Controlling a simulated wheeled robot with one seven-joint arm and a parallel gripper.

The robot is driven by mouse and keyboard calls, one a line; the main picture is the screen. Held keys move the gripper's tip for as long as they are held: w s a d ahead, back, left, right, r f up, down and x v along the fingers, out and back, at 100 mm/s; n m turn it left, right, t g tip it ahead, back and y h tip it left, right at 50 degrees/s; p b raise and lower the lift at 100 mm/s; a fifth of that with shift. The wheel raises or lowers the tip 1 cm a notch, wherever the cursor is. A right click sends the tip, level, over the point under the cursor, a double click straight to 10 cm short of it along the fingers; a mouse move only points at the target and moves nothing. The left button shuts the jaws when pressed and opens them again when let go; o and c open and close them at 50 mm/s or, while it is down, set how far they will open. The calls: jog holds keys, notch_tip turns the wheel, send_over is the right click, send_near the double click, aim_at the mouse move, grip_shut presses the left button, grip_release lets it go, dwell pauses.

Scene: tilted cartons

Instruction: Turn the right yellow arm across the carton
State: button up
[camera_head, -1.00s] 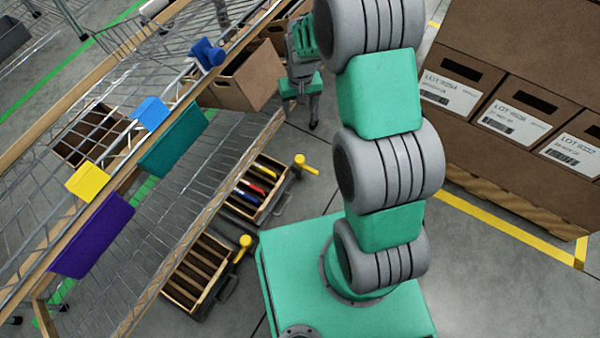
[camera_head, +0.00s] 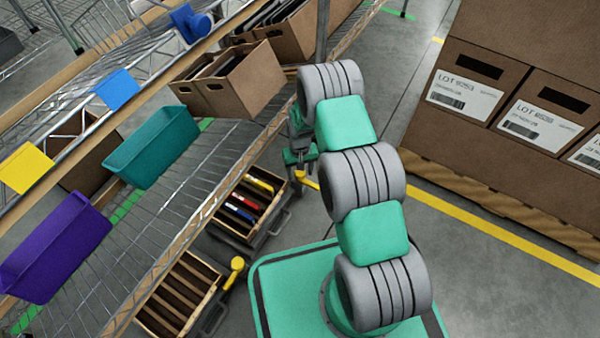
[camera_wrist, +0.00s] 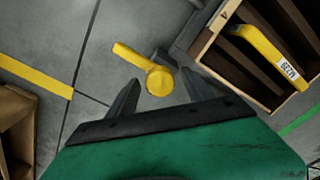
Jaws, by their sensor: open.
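The right yellow arm (camera_head: 307,181) sticks out from the corner of the right carton (camera_head: 270,221), pointing away from it. In the wrist view the yellow arm (camera_wrist: 133,57) has a round hub and a bar running to the upper left. The carton (camera_wrist: 210,40) is beside it at the upper right. My gripper (camera_wrist: 160,88) is open, with the hub showing between its dark fingers; I cannot tell whether they touch it. In the head view my gripper (camera_head: 301,160) is at the yellow arm and partly hides it.
A left carton (camera_head: 160,323) with empty slots has its own yellow arm (camera_head: 237,264). The right carton holds yellow, red and blue items. A wire rack (camera_head: 120,262) with purple (camera_head: 60,245) and teal (camera_head: 155,145) bins stands left. Labelled boxes (camera_head: 470,85) stand right, with clear floor before them.

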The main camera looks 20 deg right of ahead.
jog(key=shift+c, duration=0.5)
grip_shut()
dwell(0.4)
